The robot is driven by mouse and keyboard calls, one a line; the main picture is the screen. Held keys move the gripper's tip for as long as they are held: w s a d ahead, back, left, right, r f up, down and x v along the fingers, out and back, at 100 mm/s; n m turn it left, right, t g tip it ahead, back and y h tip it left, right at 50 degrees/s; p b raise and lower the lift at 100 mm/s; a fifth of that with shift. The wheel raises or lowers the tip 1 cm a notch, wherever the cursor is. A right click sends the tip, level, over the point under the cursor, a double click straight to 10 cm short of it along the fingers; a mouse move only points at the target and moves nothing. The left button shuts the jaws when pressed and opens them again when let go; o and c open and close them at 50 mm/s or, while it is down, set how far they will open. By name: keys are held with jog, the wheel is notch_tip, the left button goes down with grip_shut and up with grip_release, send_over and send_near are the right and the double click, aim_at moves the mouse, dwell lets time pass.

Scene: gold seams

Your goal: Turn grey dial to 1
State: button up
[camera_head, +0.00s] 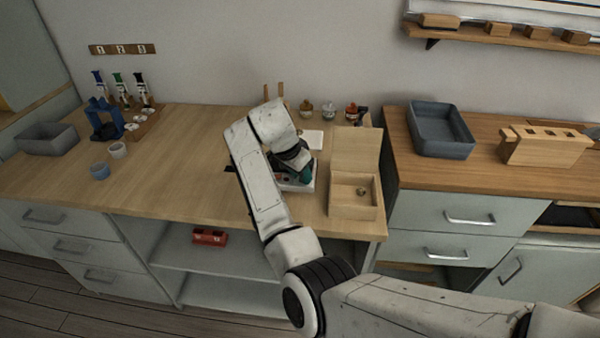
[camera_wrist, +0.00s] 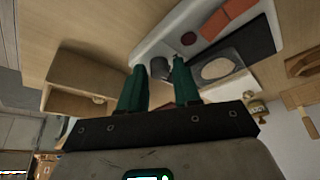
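A pale device panel (camera_wrist: 218,28) lies on the wooden worktop and shows at the top of the wrist view. A small dark grey dial (camera_wrist: 160,68) stands near its edge. My gripper (camera_wrist: 159,63) has two green fingers, held apart with one on each side of the dial in that view. I cannot tell whether either finger touches it. The dial's marks and pointer cannot be read. In the head view my gripper (camera_head: 303,172) is low over the panel (camera_head: 295,185), and my wrist hides the dial.
An open wooden box (camera_head: 352,211) stands close on the right. Small jars (camera_head: 328,110) stand behind. The worktop's left middle is clear.

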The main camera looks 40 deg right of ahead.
grip_shut()
dwell(0.3)
jog(key=shift+n+p, duration=0.3)
jog(key=shift+p, duration=0.15)
jog(key=shift+s+r+n+t+p, duration=0.1)
jog(key=shift+r+n+t+p, duration=0.15)
jog(key=shift+n+p, duration=0.35)
jog(key=n+t+p, duration=0.1)
jog(key=n+p, duration=0.2)
jog(key=p, duration=0.1)
jog(key=shift+s+d+y, duration=0.1)
jog(key=shift+s+y, duration=0.05)
jog(key=shift+y, duration=0.15)
jog(key=n+t+p, duration=0.1)
jog(key=n+p, duration=0.1)
jog(key=n+y+p, duration=0.1)
jog(key=n+p, duration=0.1)
jog(key=shift+s+t+p, duration=0.15)
jog(key=shift+t+p, duration=0.2)
jog(key=shift+p, duration=0.05)
jog(key=shift+d+f+n+t+y+p, duration=0.1)
jog(key=shift+n+t+y+p, duration=0.1)
jog(key=shift+n+p, duration=0.5)
jog(key=shift+d+f+n+t+y+p, duration=0.15)
jog(key=shift+n+p, duration=0.25)
jog(key=shift+n, duration=0.5)
jog(key=shift+a, duration=0.1)
